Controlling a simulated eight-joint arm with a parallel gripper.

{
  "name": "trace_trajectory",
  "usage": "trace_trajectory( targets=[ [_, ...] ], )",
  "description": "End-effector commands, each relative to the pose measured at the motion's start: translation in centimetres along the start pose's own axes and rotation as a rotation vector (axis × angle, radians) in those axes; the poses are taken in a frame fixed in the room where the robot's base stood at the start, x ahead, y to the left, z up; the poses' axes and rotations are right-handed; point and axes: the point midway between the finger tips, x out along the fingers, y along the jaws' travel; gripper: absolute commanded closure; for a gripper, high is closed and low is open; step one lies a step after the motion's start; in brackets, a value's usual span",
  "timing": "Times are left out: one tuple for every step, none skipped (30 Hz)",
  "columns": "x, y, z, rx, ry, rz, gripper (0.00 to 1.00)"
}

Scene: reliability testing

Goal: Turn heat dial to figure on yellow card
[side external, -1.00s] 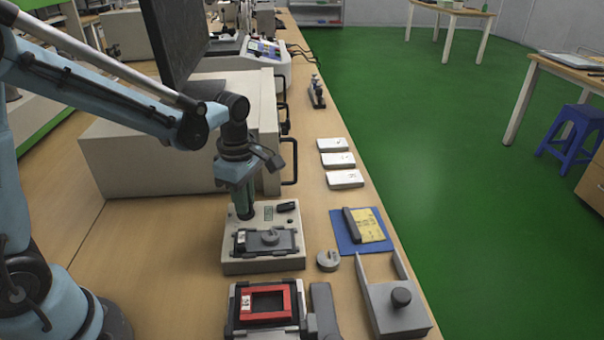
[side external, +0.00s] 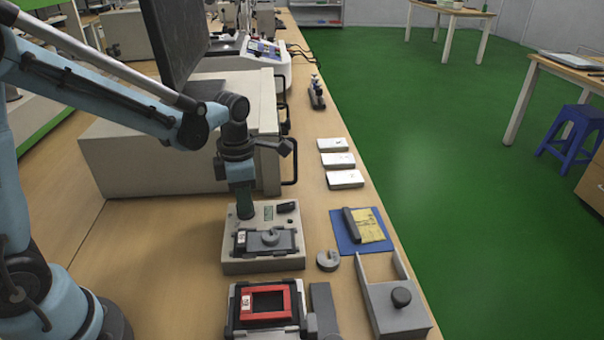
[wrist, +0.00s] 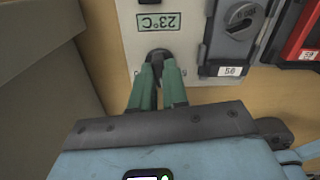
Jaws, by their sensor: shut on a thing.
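My gripper (wrist: 158,72) is shut on the dark round heat dial (wrist: 158,54) at the corner of the pale heater unit (wrist: 190,80). The jaws hide part of the dial, and its pointer cannot be made out. In the wrist view a green display (wrist: 167,22) on the unit reads 23°C, upside down. The yellow card (side external: 372,226) lies on a blue mat (side external: 345,237) to the right of the unit in the side view, with a dark bar across its left edge. The figure on the card is too small to read.
A grey clamped block (side external: 265,241) labelled 50 sits on the unit. A red frame (side external: 283,303) stands in front. A slotted weight (side external: 328,260), a grey forked fixture (side external: 395,306) and white boxes (side external: 338,160) lie to the right. A large beige cabinet (side external: 170,150) stands behind.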

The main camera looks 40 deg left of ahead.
Motion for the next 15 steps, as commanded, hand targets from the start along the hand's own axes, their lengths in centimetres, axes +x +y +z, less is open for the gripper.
trace_trajectory(
  targets=[
    [0.04, 0.14, 0.07, -0.038, -0.003, 0.004, 1.0],
    [0.04, 0.14, 0.07, -0.056, -0.004, 0.005, 1.0],
    [0.03, 0.15, 0.06, -0.076, -0.004, 0.005, 1.0],
    [0.03, 0.15, 0.06, -0.087, -0.004, 0.005, 1.0],
    [0.03, 0.15, 0.06, -0.102, -0.004, 0.005, 1.0],
    [0.03, 0.16, 0.06, -0.126, -0.004, 0.005, 1.0],
    [0.03, 0.16, 0.06, -0.15, -0.004, 0.005, 1.0],
    [0.02, 0.17, 0.06, -0.176, -0.004, 0.005, 1.0],
    [0.02, 0.17, 0.05, -0.208, -0.004, 0.005, 1.0],
    [0.02, 0.18, 0.05, -0.23, -0.004, 0.005, 1.0],
    [0.01, 0.18, 0.05, -0.246, -0.004, 0.005, 1.0],
    [0.01, 0.18, 0.05, -0.264, -0.004, 0.005, 1.0],
    [0.01, 0.19, 0.04, -0.276, -0.004, 0.005, 1.0],
    [0.01, 0.19, 0.04, -0.292, -0.004, 0.005, 1.0],
    [0.0, 0.2, 0.04, -0.318, -0.004, 0.005, 1.0]
  ],
)
